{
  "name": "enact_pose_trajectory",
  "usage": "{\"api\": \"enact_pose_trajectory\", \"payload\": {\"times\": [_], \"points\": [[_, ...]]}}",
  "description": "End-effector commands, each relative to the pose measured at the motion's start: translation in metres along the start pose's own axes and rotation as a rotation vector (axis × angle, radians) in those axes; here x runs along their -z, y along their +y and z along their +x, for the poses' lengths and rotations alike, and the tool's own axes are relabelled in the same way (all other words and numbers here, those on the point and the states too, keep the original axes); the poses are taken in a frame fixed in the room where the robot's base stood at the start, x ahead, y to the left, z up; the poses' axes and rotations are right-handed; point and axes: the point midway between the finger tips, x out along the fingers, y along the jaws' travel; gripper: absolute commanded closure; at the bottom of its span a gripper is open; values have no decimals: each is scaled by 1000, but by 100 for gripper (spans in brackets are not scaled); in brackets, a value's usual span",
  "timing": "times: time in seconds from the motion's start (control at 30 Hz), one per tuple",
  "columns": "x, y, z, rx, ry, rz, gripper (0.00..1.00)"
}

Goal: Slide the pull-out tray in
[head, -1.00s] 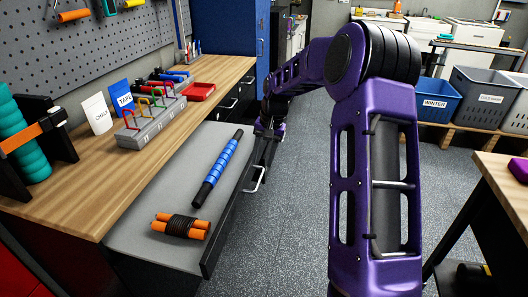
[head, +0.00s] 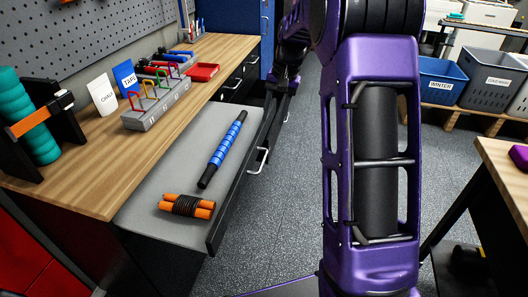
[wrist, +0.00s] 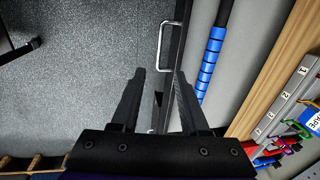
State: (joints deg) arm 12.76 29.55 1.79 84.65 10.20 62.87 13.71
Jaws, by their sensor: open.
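The pull-out tray (head: 150,215) sticks out from under the wooden counter, with a grey top and a dark front panel. Its metal handle (head: 262,157) is on the outer face of the panel and also shows in the wrist view (wrist: 164,45). A blue-ringed roller stick (head: 223,149) and an orange-handled bundle with black cord (head: 187,206) lie on the tray. My gripper (wrist: 160,72) is open and empty, pointing down near the tray's front edge; the handle and panel edge appear between its fingers. The head view does not show clearly whether it touches them.
The counter (head: 95,170) holds a grey rack (head: 155,112) with coloured clips, a red dish (head: 202,71) and cards. A blue cabinet (head: 240,20) stands behind. Grey floor (head: 270,225) is clear in front of the tray. A wooden table (head: 505,170) stands at the right.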

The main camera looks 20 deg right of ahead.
Motion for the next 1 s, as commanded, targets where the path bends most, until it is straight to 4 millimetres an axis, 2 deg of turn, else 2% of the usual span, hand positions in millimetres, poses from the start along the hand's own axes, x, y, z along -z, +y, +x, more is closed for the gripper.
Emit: {"api": "enact_pose_trajectory", "payload": {"times": [0.07,0.17,0.7,0.83,1.0], "points": [[-1,0,-1,2,-1,-1,55],[-1,0,10,2,-3,0,55],[-2,1,124,1,-4,1,55],[-2,0,147,1,-4,0,55],[-1,0,165,2,-2,0,55]]}}
